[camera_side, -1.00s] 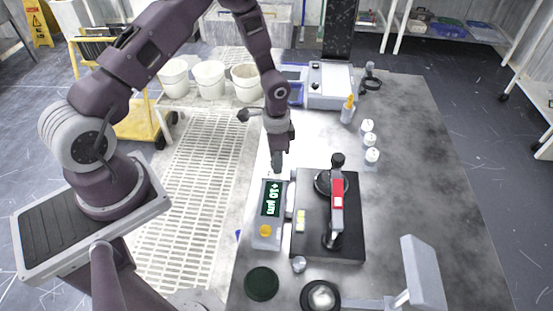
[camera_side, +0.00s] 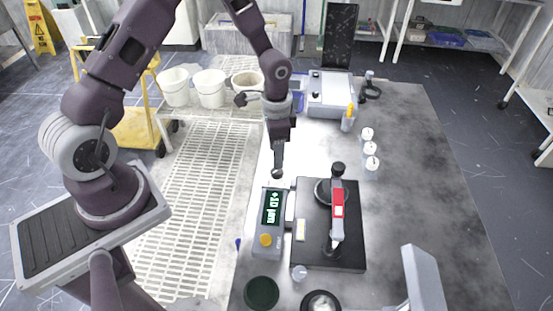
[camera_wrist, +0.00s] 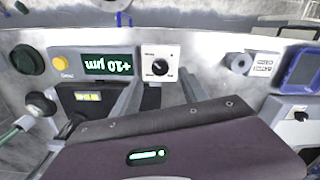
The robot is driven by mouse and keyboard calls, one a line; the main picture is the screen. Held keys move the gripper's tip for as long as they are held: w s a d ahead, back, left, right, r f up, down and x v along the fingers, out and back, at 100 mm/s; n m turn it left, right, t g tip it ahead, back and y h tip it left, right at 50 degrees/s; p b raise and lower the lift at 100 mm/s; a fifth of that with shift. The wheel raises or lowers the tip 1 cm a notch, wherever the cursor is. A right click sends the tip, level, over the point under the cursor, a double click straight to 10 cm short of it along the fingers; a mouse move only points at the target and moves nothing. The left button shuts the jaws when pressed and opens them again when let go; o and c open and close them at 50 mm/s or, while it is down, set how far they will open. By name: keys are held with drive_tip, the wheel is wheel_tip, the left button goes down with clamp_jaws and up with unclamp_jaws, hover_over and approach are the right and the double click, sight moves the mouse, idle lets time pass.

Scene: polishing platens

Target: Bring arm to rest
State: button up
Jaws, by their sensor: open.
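My gripper (camera_side: 278,172) hangs pointing down above the bench, just behind the grey readout box (camera_side: 270,222) whose green display reads +10 µm. In the wrist view my two fingers (camera_wrist: 160,92) stand apart with nothing between them. The readout box also shows in the wrist view (camera_wrist: 65,64), beside a white panel with a black knob (camera_wrist: 160,67). I cannot tell how high the fingertips are above the bench surface.
A black plate (camera_side: 345,252) carrying a gauge stand with a red part (camera_side: 338,205) is right of the readout box. White bottles (camera_side: 370,148) and a grey machine (camera_side: 330,92) stand farther back. White buckets (camera_side: 211,88) are at the left. The bench's right side (camera_side: 430,190) is clear.

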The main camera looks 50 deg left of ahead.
drive_tip(key=shift+r, duration=0.15)
drive_tip(key=s+r+n+t+y, duration=0.1)
drive_tip(key=s+r, duration=0.1)
drive_tip(key=r, duration=0.7)
drive_tip(key=s+r+n+t, duration=0.1)
drive_tip(key=s+r, duration=0.2)
drive_tip(key=r, duration=0.6)
drive_tip(key=s+d+r+n+t, duration=0.1)
drive_tip(key=s+d+r+n, duration=0.1)
drive_tip(key=s+r, duration=0.3)
drive_tip(key=s+d+r+n+t+h, duration=0.1)
drive_tip(key=s+r, duration=0.4)
drive_tip(key=s, duration=0.7)
drive_tip(key=shift+s+d+r+n+t, duration=0.45)
drive_tip(key=shift+d+t, duration=0.35)
drive_tip(key=shift+d, duration=0.25)
drive_tip(key=shift+w, duration=0.15)
